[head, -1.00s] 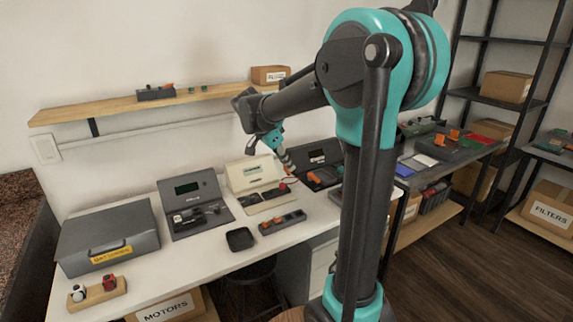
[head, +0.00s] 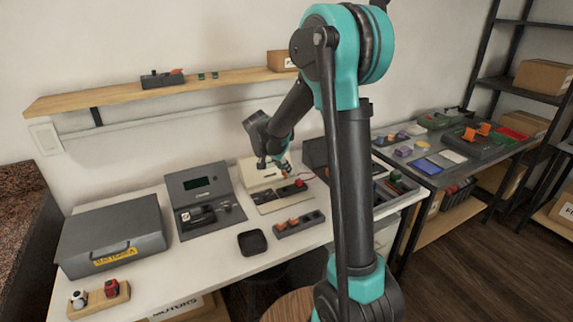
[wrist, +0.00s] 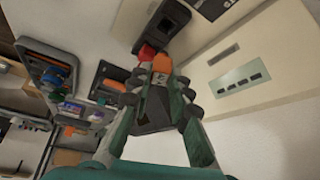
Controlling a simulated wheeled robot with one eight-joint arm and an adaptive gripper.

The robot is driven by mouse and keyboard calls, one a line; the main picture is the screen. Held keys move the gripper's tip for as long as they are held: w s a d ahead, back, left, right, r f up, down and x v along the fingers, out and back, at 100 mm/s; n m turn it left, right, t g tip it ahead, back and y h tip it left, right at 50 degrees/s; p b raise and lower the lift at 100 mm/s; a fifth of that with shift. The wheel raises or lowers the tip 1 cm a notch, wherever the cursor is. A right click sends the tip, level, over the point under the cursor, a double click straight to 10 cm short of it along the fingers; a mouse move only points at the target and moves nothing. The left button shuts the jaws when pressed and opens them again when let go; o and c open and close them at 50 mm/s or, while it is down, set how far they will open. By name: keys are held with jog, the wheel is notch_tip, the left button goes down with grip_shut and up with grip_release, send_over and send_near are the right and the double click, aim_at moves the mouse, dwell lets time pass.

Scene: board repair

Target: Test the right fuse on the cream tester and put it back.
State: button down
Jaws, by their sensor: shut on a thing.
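The cream tester (head: 258,175) stands at the back of the white bench, with a red knob (head: 299,183) on its dark front part. In the wrist view, its cream panel (wrist: 215,45) and small display (wrist: 240,77) fill the upper right. My gripper (head: 284,167) is over the tester, and its fingers (wrist: 160,82) are shut on an orange fuse (wrist: 161,63). The fuse appears close to the red knob (wrist: 147,52); contact cannot be told. The dark fuse holder (head: 300,225) lies in front of the tester. Two orange fuses (head: 287,223) show at its left and middle; its right end looks empty.
A black tray (head: 252,242) lies left of the holder. A grey tester (head: 205,186) stands left of the cream one, and a grey battery case (head: 110,235) farther left. A dark case (head: 318,153) stands to the right, partly behind my arm.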

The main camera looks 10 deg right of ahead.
aim_at(284, 176)
jog(key=shift+f, duration=2.4)
jog(key=shift+f, duration=1)
dwell(1.2)
jog(key=c, duration=1.3)
grip_release()
jog(key=shift+c, duration=0.2)
jog(key=shift+o, duration=0.2)
jog(key=shift+o, duration=1.2)
jog(key=shift+r, duration=0.8)
jog(key=shift+r, duration=0.3)
